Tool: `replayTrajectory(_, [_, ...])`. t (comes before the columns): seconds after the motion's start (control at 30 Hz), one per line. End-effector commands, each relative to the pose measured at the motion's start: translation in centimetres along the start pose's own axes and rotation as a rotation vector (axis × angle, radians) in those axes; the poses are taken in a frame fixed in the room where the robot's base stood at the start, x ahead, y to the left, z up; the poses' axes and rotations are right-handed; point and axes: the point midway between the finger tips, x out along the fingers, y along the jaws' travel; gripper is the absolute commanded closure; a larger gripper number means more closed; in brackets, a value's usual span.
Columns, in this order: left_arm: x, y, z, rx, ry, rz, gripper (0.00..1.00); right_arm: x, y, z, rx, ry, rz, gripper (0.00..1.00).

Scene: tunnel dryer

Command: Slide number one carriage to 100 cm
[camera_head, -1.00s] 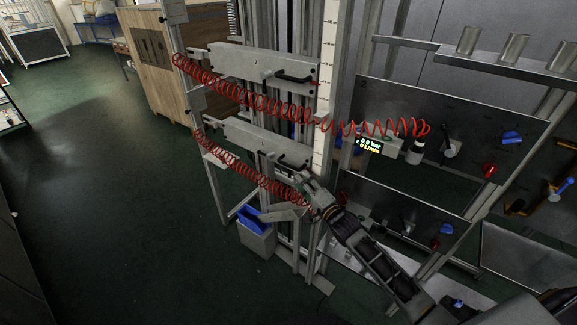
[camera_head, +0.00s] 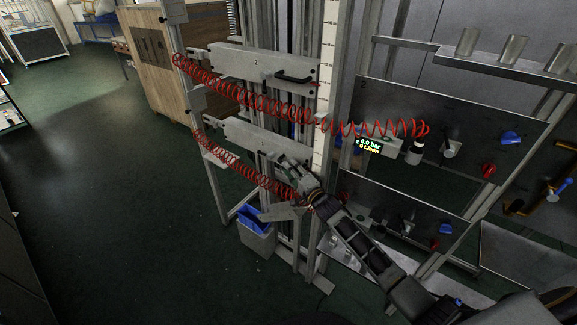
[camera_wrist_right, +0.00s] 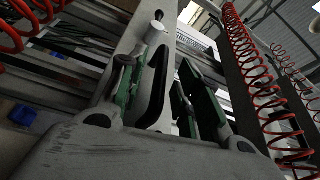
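The number one carriage (camera_head: 240,135) is the lower grey plate on the uprights in the head view. Its black handle is hidden there behind my right gripper (camera_head: 287,166), which is at the plate's right end. In the right wrist view, my right gripper (camera_wrist_right: 160,95) has its green-padded fingers spread on either side of the black handle (camera_wrist_right: 154,92). A gap shows on the handle's right side, so the fingers look open. A silver knob (camera_wrist_right: 155,32) stands beyond the handle. The pale scale strip (camera_head: 326,90) runs up the right upright; its figures are too small to read. My left gripper is out of view.
The number two carriage (camera_head: 225,60) sits above, with its own black handle (camera_head: 293,77). A red coiled hose (camera_head: 240,168) hangs close to my right gripper. Valve panels (camera_head: 440,120) stand to the right. A grey bin (camera_head: 257,238) with blue inside stands below.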

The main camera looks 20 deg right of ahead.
Motion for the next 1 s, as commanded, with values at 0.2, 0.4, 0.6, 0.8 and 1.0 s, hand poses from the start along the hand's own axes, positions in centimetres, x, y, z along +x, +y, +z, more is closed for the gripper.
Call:
replayTrajectory(0.2, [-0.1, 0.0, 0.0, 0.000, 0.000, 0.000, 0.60, 1.6, -0.1, 0.0, 0.002, 0.001, -0.001, 0.66])
replayTrajectory(0.4, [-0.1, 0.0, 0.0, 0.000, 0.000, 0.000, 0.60, 2.2, -0.1, 0.0, 0.001, 0.000, -0.001, 0.66])
replayTrajectory(0.6, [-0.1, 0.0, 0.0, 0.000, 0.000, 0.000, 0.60, 2.3, 0.0, 0.0, 0.001, 0.000, 0.000, 0.66])
replayTrajectory(0.8, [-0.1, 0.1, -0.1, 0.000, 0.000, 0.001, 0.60, 2.3, 0.0, 0.0, 0.001, 0.000, 0.000, 0.74])
replayTrajectory(1.0, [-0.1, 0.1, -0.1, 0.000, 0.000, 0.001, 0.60, 2.3, 0.0, 0.0, 0.001, 0.000, 0.000, 1.00])
